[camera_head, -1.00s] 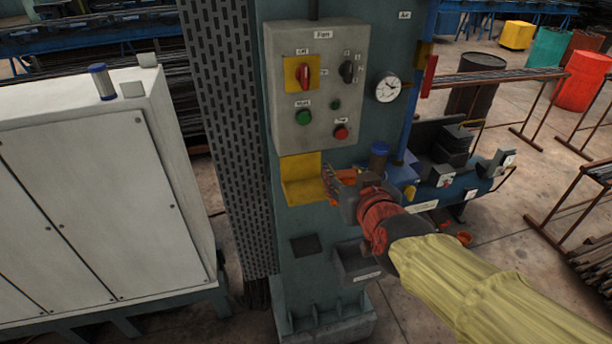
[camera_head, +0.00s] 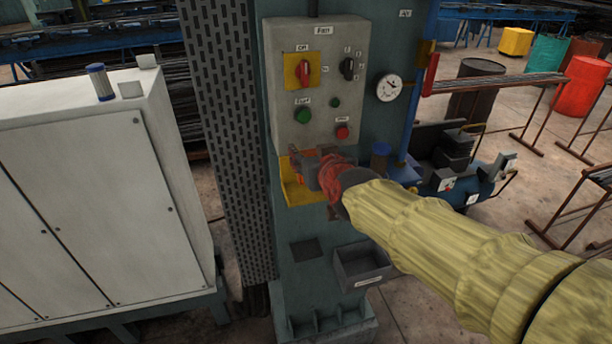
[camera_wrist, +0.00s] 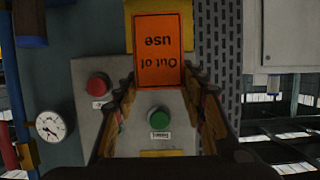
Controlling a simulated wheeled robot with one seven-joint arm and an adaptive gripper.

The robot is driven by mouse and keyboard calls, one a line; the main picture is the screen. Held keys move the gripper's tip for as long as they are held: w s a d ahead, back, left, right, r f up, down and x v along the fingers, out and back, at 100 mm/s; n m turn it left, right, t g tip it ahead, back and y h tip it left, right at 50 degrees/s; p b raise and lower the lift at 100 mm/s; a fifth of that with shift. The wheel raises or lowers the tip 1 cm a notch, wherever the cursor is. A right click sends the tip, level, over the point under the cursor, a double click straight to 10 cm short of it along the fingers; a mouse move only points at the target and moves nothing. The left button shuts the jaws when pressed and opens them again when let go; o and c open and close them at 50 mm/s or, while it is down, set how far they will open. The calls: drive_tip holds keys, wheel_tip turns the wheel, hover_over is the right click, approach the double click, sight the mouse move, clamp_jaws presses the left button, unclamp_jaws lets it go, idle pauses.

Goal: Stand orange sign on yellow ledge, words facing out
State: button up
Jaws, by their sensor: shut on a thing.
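The orange sign (camera_wrist: 158,50) shows in the wrist view with the words "Out of use" facing the camera, upside down in that picture. My gripper (camera_wrist: 158,88) is shut on the edge of the sign nearest the wrist, one finger on each side. The yellow ledge (camera_wrist: 152,7) shows just beyond the sign's far end; I cannot tell whether they touch. In the head view my gripper (camera_head: 306,168) is in front of the yellow ledge (camera_head: 303,198) on the green column and hides part of it. The sign is mostly hidden there.
The grey control box (camera_head: 318,85) with a green button (camera_head: 303,116) and red button (camera_head: 342,132) is just above the ledge. A grey open bin (camera_head: 362,265) is on the column below right.

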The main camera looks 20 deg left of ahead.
drive_tip(key=shift+w+a+f+b, duration=0.2)
drive_tip(key=shift+w+f, duration=0.1)
drive_tip(key=shift+f, duration=0.6)
drive_tip(key=shift+w+a+f+b, duration=0.15)
drive_tip(key=shift+w+a+f, duration=0.15)
drive_tip(key=shift+f, duration=0.55)
drive_tip(key=shift+w+a+f+b, duration=0.15)
drive_tip(key=shift+w+f, duration=0.15)
drive_tip(key=shift+f, duration=0.6)
drive_tip(key=shift+f, duration=0.15)
drive_tip(key=o, duration=1.2)
